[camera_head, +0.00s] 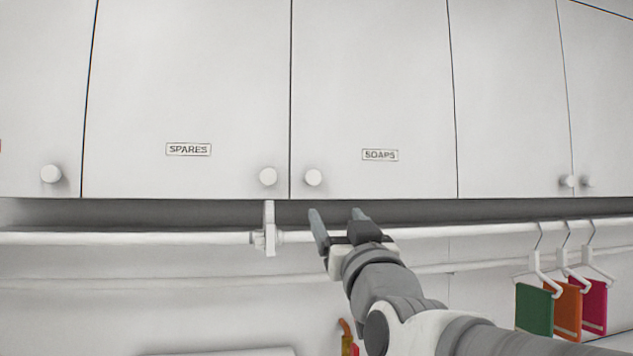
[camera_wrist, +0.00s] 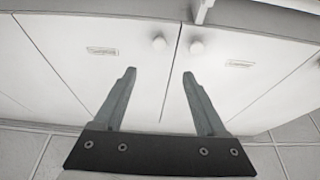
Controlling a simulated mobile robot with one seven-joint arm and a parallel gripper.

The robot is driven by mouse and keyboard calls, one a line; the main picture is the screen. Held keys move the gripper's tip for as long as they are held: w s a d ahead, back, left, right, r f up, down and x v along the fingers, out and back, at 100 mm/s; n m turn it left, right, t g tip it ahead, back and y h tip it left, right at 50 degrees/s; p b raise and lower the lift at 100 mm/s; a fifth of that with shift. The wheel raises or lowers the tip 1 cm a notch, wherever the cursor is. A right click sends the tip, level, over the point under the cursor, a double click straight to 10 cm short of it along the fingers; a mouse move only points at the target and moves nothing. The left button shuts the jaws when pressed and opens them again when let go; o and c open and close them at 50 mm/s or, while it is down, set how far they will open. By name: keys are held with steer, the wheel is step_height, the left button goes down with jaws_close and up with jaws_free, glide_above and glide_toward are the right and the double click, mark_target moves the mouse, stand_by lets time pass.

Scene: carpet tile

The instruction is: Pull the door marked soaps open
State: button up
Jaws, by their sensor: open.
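The soaps door (camera_head: 380,80) is a white upper cabinet door, shut flush with its neighbours. Its SOAPS label (camera_head: 380,155) is low on the door, and its round white knob (camera_head: 313,177) is at the lower left corner. My gripper (camera_head: 336,214) is open and empty, its fingertips below the door's lower edge in the head view, right of and below the knob. The wrist view appears upside down; there the soaps door (camera_wrist: 75,75) is at left and its knob (camera_wrist: 158,43) lies beyond the open fingers (camera_wrist: 159,73), touching neither.
The spares door (camera_head: 190,80) is shut, its knob (camera_head: 268,176) close beside the soaps knob. A white rail (camera_head: 130,238) with a bracket (camera_head: 269,230) runs below the cabinets. Hangers with coloured cloths (camera_head: 567,308) hang at right.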

mark_target(314, 177)
steer(key=p+x, duration=0.5)
steer(key=x, duration=1.2)
steer(key=shift+w+r+p, duration=0.2)
steer(key=shift+p, duration=0.15)
steer(key=shift+c, duration=0.3)
jaws_close()
stand_by(0.5)
